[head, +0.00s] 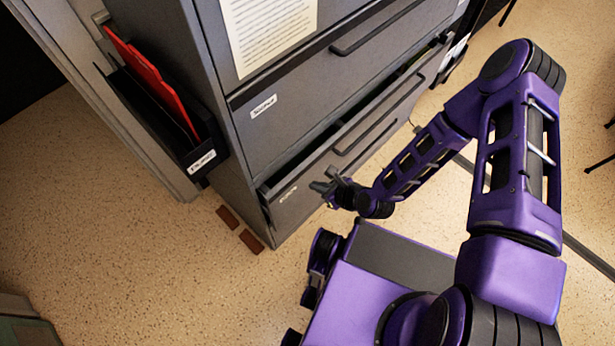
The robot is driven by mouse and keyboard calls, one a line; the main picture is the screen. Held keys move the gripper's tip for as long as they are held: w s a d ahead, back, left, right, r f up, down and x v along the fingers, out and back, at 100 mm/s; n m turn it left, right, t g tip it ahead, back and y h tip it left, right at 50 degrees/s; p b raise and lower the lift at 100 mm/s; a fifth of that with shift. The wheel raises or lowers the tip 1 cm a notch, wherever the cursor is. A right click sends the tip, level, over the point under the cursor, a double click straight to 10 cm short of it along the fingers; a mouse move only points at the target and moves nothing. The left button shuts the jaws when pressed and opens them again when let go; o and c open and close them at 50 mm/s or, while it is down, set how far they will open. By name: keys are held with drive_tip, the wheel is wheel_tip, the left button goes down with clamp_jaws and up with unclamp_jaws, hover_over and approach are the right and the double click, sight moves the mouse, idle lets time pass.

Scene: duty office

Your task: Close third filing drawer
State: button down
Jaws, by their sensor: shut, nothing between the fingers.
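The grey filing cabinet (228,108) stands ahead of me, seen from above. Its lower drawer (310,188), with a dark bar handle (378,122) and a small label, sticks out a little from the cabinet, and a dark gap shows along its top edge. The drawer above it (290,118) looks flush and has its own label and handle. My gripper (325,187) is shut and empty, right at the front face of the lower drawer, left of its handle. I cannot tell whether the fingers touch the face.
A black wall holder (185,150) with a red folder (150,80) hangs on the cabinet's left side. A paper sheet (265,30) is on the upper front.

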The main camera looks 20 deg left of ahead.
sight(297, 169)
drive_tip(key=shift+w+a, duration=0.35)
drive_tip(key=shift+a, duration=0.55)
drive_tip(key=shift+w+a, duration=0.3)
drive_tip(key=shift+a, duration=0.55)
drive_tip(key=a, duration=0.1)
drive_tip(key=w+a+b, duration=0.1)
drive_tip(key=a+b, duration=0.1)
drive_tip(key=a, duration=0.1)
drive_tip(key=shift+w+f, duration=0.1)
drive_tip(key=shift+w, duration=0.15)
drive_tip(key=shift+w+a+r, duration=0.15)
drive_tip(key=shift+a+r, duration=0.15)
drive_tip(key=shift+a, duration=0.2)
drive_tip(key=shift+d, duration=0.1)
